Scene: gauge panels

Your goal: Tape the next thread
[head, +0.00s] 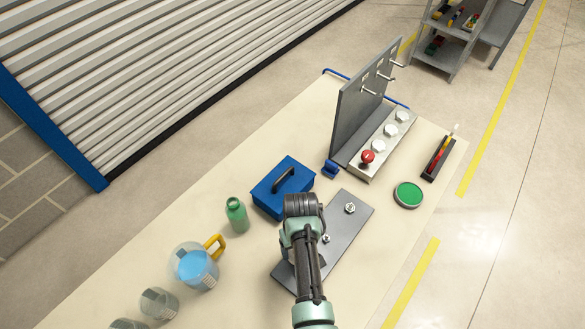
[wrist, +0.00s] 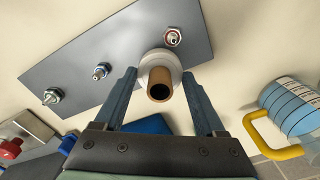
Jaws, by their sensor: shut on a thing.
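A dark grey plate (head: 353,226) lies on the table and carries three threaded fittings with hex nuts. In the wrist view these are a left fitting (wrist: 51,97), a middle fitting (wrist: 101,72) and a right fitting (wrist: 172,38) on the plate (wrist: 90,45). I cannot tell whether any thread bears tape. My gripper (wrist: 159,76) is shut on a white tape roll (wrist: 148,62) with a brown core (wrist: 160,85). The roll is over the plate's edge, close to the right fitting and apparently apart from it. In the head view my arm hides the roll and part of the plate.
A blue toolbox (head: 284,187) stands beside the plate. A green bottle (head: 236,214) and a jug with a yellow handle (head: 193,267) are to the left. A gauge panel (head: 360,100), a button box (head: 384,145), a green-topped tin (head: 408,195) and a black tray (head: 437,160) stand beyond.

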